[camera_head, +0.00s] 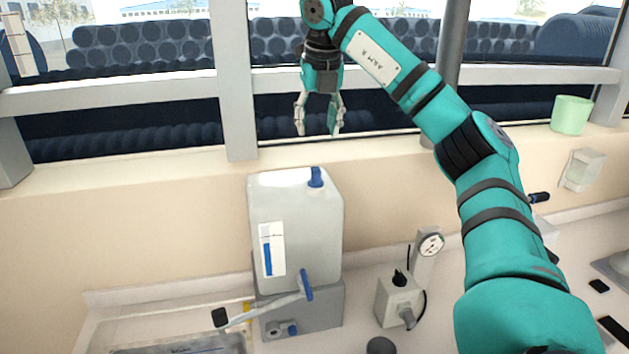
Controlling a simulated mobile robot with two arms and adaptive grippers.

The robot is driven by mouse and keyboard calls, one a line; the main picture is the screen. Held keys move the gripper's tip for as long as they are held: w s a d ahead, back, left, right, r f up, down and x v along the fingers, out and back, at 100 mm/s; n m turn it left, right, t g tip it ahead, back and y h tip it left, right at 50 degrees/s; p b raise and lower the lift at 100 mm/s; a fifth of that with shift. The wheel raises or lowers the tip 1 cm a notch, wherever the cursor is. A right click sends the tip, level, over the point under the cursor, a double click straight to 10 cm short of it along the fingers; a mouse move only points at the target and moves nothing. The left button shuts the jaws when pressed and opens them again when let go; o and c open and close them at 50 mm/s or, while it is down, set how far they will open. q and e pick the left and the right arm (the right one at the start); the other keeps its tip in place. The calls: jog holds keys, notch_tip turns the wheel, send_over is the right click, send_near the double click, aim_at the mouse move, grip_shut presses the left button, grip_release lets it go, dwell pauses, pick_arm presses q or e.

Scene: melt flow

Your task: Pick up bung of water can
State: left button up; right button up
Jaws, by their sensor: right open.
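The water can (295,230) is a white, boxy container standing upright on a grey block against the wall, left of centre. Its bung (315,177) is a small blue cap on the top, near the right rear corner, and is seated on the can. My right gripper (319,131) is open and empty. It hangs with its fingers pointing down, above the can and near the bung in the picture, apart from both. My left gripper is not in view.
A grey block (330,306) with a blue-handled tap is under the can. A small device with a dial (431,245) stands to the right. A metal tray (190,347) lies at lower left. A green cup (571,115) is on the window sill. The wall and windows are behind.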

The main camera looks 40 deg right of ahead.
aim_at(316, 169)
jog(key=b+x, duration=0.1)
jog(key=x, duration=0.7)
jog(key=shift+w+f, duration=0.1)
jog(key=p+x, duration=0.1)
jog(key=x, duration=0.1)
jog(key=d+p+x, duration=0.1)
jog(key=x, duration=0.1)
jog(key=shift+f+p, duration=0.3)
jog(key=shift+p, duration=0.1)
jog(key=shift+f, duration=0.35)
jog(key=shift+a, duration=0.2)
jog(key=c, duration=0.3)
grip_shut()
